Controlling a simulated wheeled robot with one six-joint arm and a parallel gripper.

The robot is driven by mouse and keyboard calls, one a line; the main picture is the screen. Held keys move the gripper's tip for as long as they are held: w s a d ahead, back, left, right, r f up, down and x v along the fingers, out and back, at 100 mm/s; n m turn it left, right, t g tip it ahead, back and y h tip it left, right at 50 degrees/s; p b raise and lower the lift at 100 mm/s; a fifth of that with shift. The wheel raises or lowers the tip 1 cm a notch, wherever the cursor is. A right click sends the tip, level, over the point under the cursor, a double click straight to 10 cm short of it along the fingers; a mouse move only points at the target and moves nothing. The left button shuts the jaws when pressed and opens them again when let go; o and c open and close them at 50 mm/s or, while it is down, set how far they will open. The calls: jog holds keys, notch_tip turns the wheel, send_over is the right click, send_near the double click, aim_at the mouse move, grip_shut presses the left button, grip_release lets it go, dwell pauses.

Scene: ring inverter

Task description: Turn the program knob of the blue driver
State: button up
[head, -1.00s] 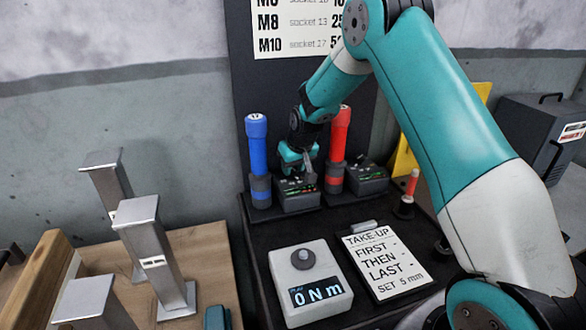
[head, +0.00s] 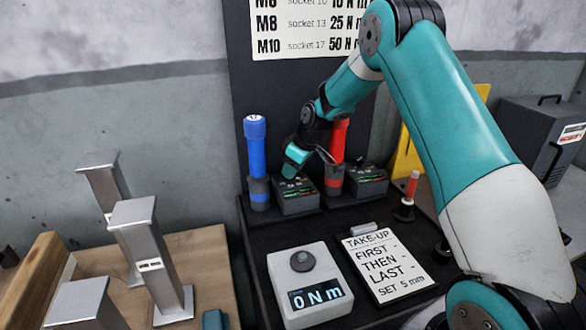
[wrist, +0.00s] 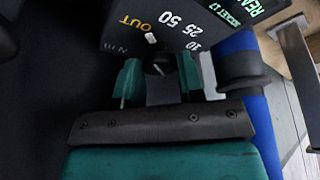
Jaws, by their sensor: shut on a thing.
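The blue driver (head: 256,150) stands upright at the back left of the black bench, and its blue body also shows at the right of the wrist view (wrist: 262,125). Its dark control box (head: 297,203) stands just to the right of it. In the wrist view the box face (wrist: 185,38) carries OUT and the numbers 10, 25 and 50. The dark program knob (wrist: 158,64) sits between the teal fingers of my gripper (wrist: 157,78), which is shut on it. In the head view my gripper (head: 292,168) is over the box and hides the knob.
A red driver (head: 338,150) and a second control box (head: 368,181) stand close on the right. In front are a grey box reading 0 Nm (head: 308,285) and a white TAKE-UP card (head: 387,263). Metal posts (head: 145,250) stand on the wooden table at left.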

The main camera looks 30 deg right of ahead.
dwell(0.3)
jog(key=o, duration=0.9)
notch_tip(320, 180, up, 20)
jog(key=shift+b, duration=0.6)
